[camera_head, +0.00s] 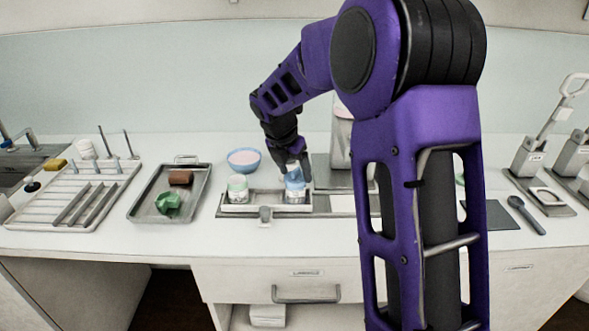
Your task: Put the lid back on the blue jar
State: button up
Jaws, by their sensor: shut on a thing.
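The blue jar (295,187) stands upright on a shallow metal tray (265,207) near the middle of the counter. My gripper (298,172) points down right at the top of this jar. It is shut on a small pale thing that looks like the lid (293,165); the fingers partly hide it. I cannot tell whether the lid is seated on the rim or just above it.
A blue bowl with pink contents (244,160) stands just behind the jars. A metal tray (137,212) with brown and green blocks lies left, and a drying rack (30,214) farther left. A machine (341,140) stands behind right. A dark spoon (527,215) lies right.

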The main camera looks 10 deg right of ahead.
jog(key=shift+f, duration=0.15)
dwell(0.5)
jog(key=o, duration=1.2)
jog(key=shift+o, duration=0.2)
notch_tip(320, 180, up, 2)
jog(key=p, duration=0.3)
jog(key=shift+r, duration=1.25)
